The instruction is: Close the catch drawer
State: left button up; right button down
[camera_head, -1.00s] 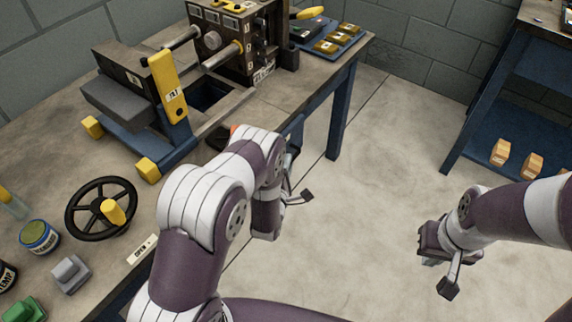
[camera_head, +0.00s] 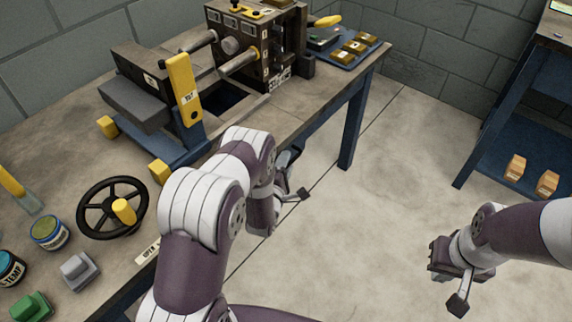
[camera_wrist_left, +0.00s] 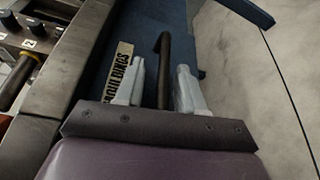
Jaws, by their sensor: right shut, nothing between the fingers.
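The catch drawer's blue front (camera_wrist_left: 150,20) shows in the left wrist view, with a pale label reading MOULDINGS (camera_wrist_left: 125,60) and a dark bar handle (camera_wrist_left: 163,65). My left gripper (camera_wrist_left: 160,88) is open, with one finger on each side of the handle and a gap visible on both sides. In the head view my left gripper (camera_head: 288,185) is beside the bench's front edge, and my arm hides most of the drawer there. How far out the drawer stands cannot be told. My right gripper (camera_head: 452,285) is shut and empty over the floor at right.
The bench (camera_head: 310,108) carries a moulding machine (camera_head: 245,50), a yellow lever (camera_head: 185,90), a black handwheel (camera_head: 112,208), and jars and coloured blocks at left. A blue shelf (camera_head: 500,130) with small orange boxes stands at right. The floor (camera_head: 390,190) between is clear.

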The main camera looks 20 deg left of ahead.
pick_arm(q)
jog(key=shift+s, duration=0.15)
jog(key=s+p, duration=0.2)
jog(key=s, duration=1)
jog(key=shift+s+d+r, duration=0.2)
jog(key=shift+d+r, duration=0.05)
jog(key=shift+r, duration=0.2)
